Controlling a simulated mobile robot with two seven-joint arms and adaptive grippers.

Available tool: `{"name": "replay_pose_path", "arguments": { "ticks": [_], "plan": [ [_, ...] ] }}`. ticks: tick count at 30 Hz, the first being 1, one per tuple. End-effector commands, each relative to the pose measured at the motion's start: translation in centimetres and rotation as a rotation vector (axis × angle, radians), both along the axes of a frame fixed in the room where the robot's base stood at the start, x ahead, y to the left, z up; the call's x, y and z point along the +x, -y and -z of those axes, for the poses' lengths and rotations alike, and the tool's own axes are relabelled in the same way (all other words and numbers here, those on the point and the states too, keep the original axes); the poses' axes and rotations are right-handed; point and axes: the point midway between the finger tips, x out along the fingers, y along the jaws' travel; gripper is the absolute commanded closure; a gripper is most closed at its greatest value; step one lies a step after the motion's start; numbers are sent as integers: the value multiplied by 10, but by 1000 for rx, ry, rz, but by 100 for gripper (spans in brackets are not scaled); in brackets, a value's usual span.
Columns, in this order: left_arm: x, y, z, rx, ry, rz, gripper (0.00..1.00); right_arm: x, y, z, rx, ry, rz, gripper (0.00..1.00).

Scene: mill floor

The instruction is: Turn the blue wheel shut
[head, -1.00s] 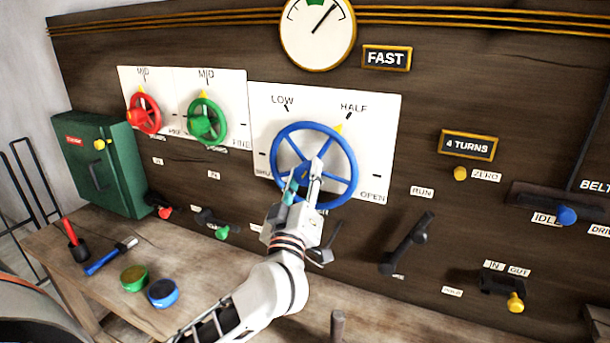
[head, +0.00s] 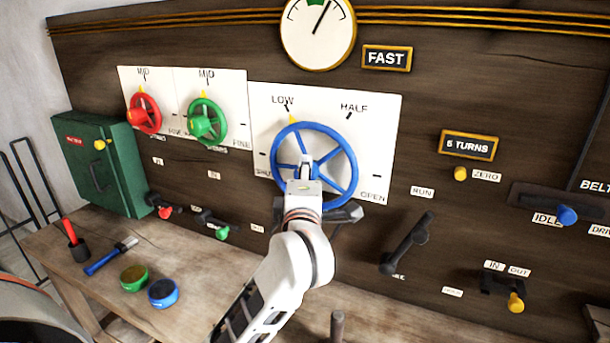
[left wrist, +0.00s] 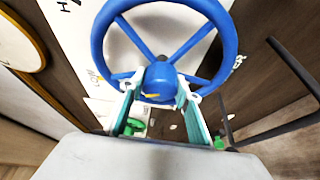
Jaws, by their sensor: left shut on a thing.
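The blue wheel (head: 352,165) is mounted on a white plate on the dark wooden wall. Its yellow pointer is beside the LOW mark; SHUT is at the plate's lower left and OPEN at its lower right. My left gripper (head: 306,172) is in front of the wheel, shut on its central hub. In the left wrist view the wheel (left wrist: 230,45) fills the upper middle, with one finger on either side of the hub (left wrist: 159,78). My right gripper is not in view.
A red wheel (head: 148,114) and a green wheel (head: 207,121) are at left. A TURNS counter (head: 468,146), a gauge (head: 317,30) and a black lever (head: 408,243) are nearby. A bench (head: 215,285) below holds tools and two tins.

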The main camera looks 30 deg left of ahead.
Motion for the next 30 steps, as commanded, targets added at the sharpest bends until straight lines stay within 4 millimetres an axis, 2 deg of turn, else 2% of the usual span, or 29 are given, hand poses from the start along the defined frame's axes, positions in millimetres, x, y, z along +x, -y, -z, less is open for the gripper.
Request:
{"name": "replay_pose_path", "arguments": {
  "ticks": [30],
  "plan": [
    [0,0,0,-934,53,1,89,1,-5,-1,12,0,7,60]
  ]
}}
